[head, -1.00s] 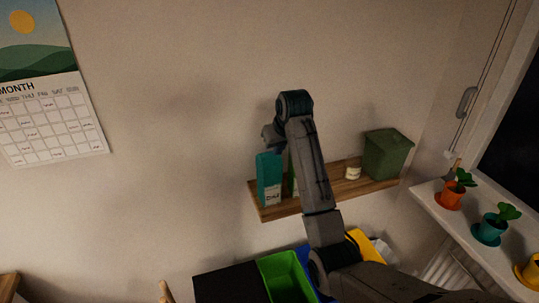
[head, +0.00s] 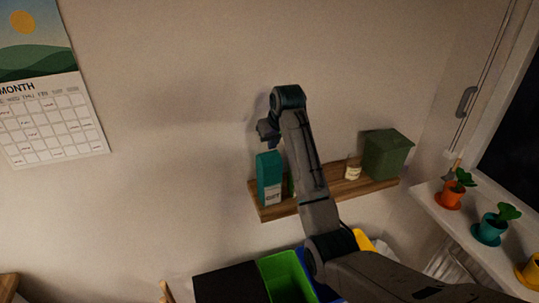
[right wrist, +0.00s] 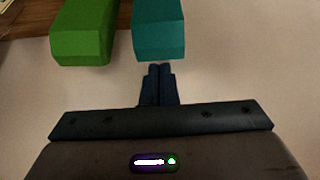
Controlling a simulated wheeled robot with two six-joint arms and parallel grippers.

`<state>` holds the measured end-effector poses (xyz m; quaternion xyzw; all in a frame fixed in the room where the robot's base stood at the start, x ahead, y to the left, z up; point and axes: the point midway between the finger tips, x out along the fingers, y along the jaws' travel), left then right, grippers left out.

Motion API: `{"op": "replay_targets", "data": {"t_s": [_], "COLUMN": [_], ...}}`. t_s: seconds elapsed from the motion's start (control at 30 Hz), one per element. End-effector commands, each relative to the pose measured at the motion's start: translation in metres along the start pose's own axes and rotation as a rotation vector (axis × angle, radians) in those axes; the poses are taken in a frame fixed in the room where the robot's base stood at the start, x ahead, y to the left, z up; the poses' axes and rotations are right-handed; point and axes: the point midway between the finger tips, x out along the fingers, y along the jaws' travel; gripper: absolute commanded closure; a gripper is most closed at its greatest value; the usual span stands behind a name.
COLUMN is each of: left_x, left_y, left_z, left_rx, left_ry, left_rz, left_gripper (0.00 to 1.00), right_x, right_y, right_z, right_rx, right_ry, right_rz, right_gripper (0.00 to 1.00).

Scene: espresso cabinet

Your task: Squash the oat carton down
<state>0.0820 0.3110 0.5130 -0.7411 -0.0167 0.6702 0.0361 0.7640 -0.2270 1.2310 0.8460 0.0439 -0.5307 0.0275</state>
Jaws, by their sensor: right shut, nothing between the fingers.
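The teal carton with a pale label, which looks like the oat carton (head: 270,182), stands upright at the left end of the wall shelf (head: 342,190). It also shows in the right wrist view (right wrist: 159,28). Its full height shows and it does not look flattened. My right gripper (head: 266,138) is above the carton's top. In the right wrist view its fingers (right wrist: 159,70) are shut together and empty, with the tips close to the carton's end. I cannot tell if they touch it. My left gripper is not in view.
A green carton (right wrist: 84,32) stands beside the teal one, mostly hidden by my arm in the head view. A small jar (head: 353,168) and a green box (head: 386,155) stand further right. Bins, one green (head: 285,275), are below. Potted plants line the sill.

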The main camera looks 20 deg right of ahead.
Motion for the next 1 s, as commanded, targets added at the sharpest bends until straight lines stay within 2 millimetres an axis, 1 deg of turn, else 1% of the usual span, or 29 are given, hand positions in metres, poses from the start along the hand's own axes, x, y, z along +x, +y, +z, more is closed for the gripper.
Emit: {"op": "replay_targets", "data": {"t_s": [0.03,0.1,0.3,0.43,0.77,0.87,1.0], "left_x": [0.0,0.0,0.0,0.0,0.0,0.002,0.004], "left_y": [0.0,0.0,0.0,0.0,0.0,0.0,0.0], "left_z": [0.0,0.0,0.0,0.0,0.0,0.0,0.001], "left_rx": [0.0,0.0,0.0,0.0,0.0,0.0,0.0], "left_ry": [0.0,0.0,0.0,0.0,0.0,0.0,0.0], "left_rz": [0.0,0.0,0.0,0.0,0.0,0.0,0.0], "left_gripper": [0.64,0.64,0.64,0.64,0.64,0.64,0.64], "right_x": [0.007,0.016,0.031,0.035,0.036,0.042,0.058], "right_y": [0.0,0.0,0.0,0.0,0.0,0.0,0.0], "right_z": [0.001,0.001,0.001,0.001,0.001,0.004,0.012], "right_rx": [0.0,0.0,0.0,0.0,0.0,0.0,0.0], "right_ry": [-0.003,-0.002,-0.002,0.0,0.0,-0.002,-0.003], "right_rz": [0.0,0.0,0.0,0.0,0.0,0.0,0.0], "right_gripper": [1.0,1.0,1.0,1.0,1.0,1.0,1.0]}}
